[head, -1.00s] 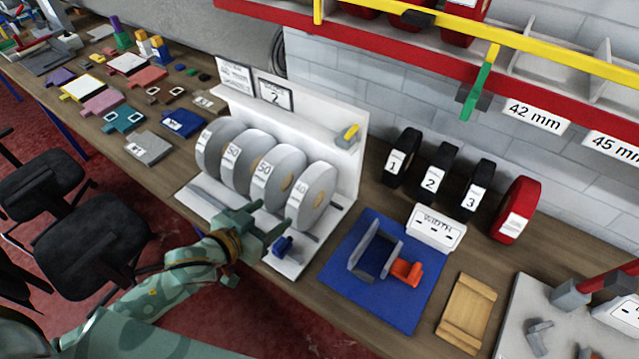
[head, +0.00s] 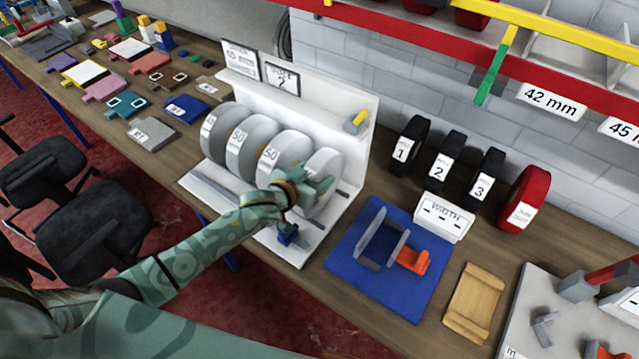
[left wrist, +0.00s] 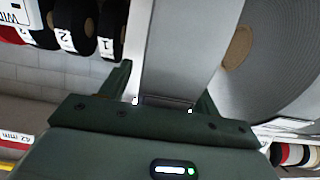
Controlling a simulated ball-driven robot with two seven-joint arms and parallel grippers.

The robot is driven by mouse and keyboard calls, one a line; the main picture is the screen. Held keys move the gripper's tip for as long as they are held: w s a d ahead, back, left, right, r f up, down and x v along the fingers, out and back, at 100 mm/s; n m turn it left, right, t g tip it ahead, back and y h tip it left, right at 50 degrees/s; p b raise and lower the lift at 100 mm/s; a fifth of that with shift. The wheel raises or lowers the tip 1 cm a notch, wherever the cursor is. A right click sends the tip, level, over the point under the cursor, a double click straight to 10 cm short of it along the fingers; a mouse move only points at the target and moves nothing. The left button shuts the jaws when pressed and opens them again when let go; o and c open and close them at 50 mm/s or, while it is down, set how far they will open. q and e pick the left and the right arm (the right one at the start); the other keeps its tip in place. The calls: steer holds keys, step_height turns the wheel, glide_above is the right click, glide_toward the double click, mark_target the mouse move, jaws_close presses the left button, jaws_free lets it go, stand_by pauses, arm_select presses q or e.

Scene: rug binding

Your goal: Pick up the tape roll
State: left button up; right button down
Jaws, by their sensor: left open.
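Several large grey tape rolls stand upright in a row in a white rack (head: 352,165). Labels reading 50 show on the middle ones. My left gripper (head: 322,190) is at the rightmost roll (head: 325,162) and covers its lower left part and its label. In the left wrist view the open fingers (left wrist: 165,95) stand on either side of a grey roll's rim (left wrist: 180,45). A neighbouring grey roll (left wrist: 275,60) with a tan core is close beside one finger. I cannot tell whether the fingers touch the rim. My right gripper is not in view.
A blue mat (head: 345,268) with a grey holder and an orange clamp (head: 412,260) lies right of the rack. Black rolls numbered 1 to 3 and a red roll (head: 522,198) stand behind it. A wooden block (head: 473,302) lies at the front.

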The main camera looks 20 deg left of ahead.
arm_select(q)
steer(key=shift+w+d+f, duration=0.15)
steer(key=shift+w+f, duration=0.05)
steer(key=shift+w, duration=0.2)
steer(key=shift+s, duration=0.1)
steer(key=shift+c, duration=1.2)
jaws_close()
steer(key=shift+r, duration=0.1)
